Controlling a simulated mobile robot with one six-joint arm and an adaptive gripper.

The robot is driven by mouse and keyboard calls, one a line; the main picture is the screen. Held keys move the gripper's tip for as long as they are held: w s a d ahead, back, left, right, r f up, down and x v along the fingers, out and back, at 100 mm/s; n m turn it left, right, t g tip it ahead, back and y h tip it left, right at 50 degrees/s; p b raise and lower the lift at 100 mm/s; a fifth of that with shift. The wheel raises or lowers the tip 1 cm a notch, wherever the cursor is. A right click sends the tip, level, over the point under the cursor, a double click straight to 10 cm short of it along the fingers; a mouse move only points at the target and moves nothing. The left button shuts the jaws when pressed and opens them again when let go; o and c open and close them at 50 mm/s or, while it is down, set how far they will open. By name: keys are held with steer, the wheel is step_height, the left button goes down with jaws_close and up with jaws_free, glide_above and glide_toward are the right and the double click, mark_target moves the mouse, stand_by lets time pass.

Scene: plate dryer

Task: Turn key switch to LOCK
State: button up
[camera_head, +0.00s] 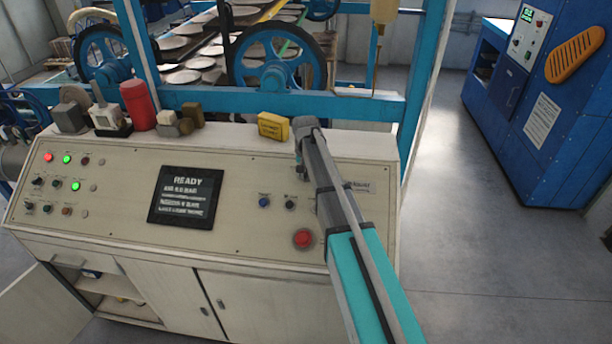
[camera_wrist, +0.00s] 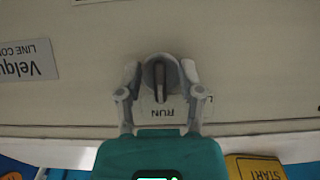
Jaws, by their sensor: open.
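The key switch (camera_wrist: 160,78) is a round knob with an upright grip bar on the beige control panel in the wrist view. The upside-down label RUN (camera_wrist: 166,112) sits just below it, and the bar lines up roughly with that label. A letter L shows at the right, partly hidden by a finger. My gripper (camera_wrist: 160,72) is open, with one finger on each side of the knob; whether either finger touches it I cannot tell. In the head view, my arm hides the switch on the right part of the panel (camera_head: 120,205).
A red button (camera_head: 303,238) and a blue knob (camera_head: 264,201) lie near my arm. A yellow block (camera_head: 273,126) marked START stands on the console top, also in the wrist view (camera_wrist: 254,168). The display (camera_head: 186,197) reads READY. Open floor lies to the right.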

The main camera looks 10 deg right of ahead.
jaws_close()
steer(key=shift+d, duration=0.15)
stand_by(0.4)
steer(key=n+h, duration=0.2)
steer(key=n, duration=0.1)
steer(key=n+h+b, duration=0.1)
steer(key=n, duration=0.1)
steer(key=shift+a, duration=0.25)
steer(key=n+h, duration=0.1)
steer(key=n, duration=0.1)
steer(key=n+t+h+b, duration=0.1)
steer(key=n, duration=0.2)
steer(key=shift+s+n+h, duration=0.1)
steer(key=shift+n+h, duration=0.2)
steer(key=shift+h, duration=0.1)
